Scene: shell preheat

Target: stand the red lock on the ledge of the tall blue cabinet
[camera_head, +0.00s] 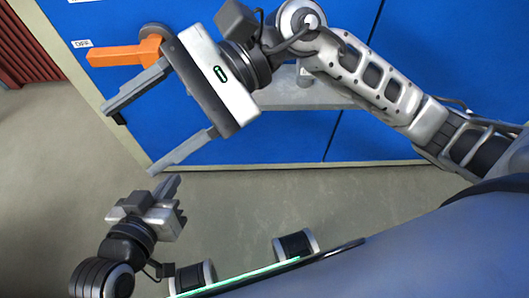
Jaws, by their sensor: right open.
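The tall blue cabinet (375,135) fills the upper part of the view. A grey ledge (290,98) sticks out from its front, partly hidden behind my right arm. I do not see the red lock. My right gripper (128,138) is open with nothing between its fingers, in front of the cabinet's left part. Its upper finger overlaps an orange handle (115,55) on the cabinet in the picture; I cannot tell if they touch. My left gripper (168,186) is below it, over the floor. Its fingers look close together, and their opening is unclear.
A label reading OFF (82,43) is beside the orange handle. A small grey object (304,75) shows at the ledge, half hidden by my arm. A dark red ribbed thing (25,48) stands at the far upper left. The grey floor (45,190) at left is clear.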

